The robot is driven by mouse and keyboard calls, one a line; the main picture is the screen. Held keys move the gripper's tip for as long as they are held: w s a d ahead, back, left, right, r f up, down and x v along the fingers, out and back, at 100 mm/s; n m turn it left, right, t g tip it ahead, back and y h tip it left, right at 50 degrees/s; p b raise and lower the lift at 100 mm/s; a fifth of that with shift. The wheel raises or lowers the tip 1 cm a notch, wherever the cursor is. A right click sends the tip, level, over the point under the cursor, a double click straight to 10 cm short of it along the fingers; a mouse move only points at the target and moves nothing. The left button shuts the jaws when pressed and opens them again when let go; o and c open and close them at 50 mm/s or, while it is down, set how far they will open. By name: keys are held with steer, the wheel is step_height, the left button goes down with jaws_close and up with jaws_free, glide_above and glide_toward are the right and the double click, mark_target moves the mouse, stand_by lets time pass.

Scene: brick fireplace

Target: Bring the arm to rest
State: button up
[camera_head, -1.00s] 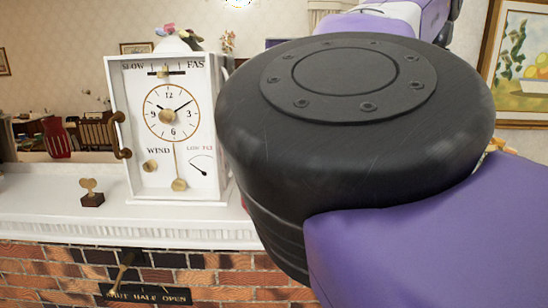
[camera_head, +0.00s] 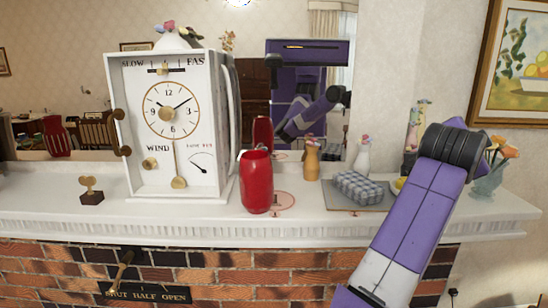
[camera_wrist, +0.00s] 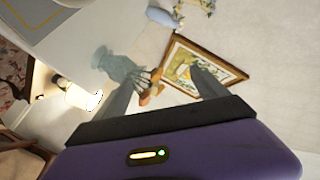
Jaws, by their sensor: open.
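My gripper (camera_wrist: 163,76) shows in the wrist view with its two grey fingers spread apart and nothing between them. Beyond the fingers are a framed picture (camera_wrist: 183,72) and a blue-grey vase (camera_wrist: 116,65) with orange flowers, both tilted in that view. In the head view my purple arm rises from the bottom at the right, in front of the mantel's right part, up to a black joint. My gripper itself does not show in the head view.
A mirror (camera_head: 400,60) stands behind. Brick (camera_head: 250,280) lies below.

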steer(key=s+a+f+n+t+y+b, duration=0.1)
steer(key=s+a+f+n+t+y, duration=0.45)
steer(key=s+a+f+n, duration=0.4)
steer(key=s+a+f+n+t+y+b, duration=0.1)
steer(key=s+a+f+n+t+y, duration=0.4)
steer(key=s+f+n, duration=0.65)
steer(key=s+a+f+g, duration=0.2)
steer(key=s+f, duration=0.3)
steer(key=s, duration=0.6)
steer(key=s+a+f+m+g, duration=0.1)
steer(key=s+a+f+g, duration=0.1)
steer(key=s+f, duration=0.4)
steer(key=s+a+f+g+b, duration=0.1)
steer(key=s+f, duration=0.4)
steer(key=s, duration=1)
steer(key=shift+s+a+f+m+g+y, duration=0.25)
steer(key=shift+s+a+m+g+y, duration=0.15)
steer(key=shift+a+g, duration=0.65)
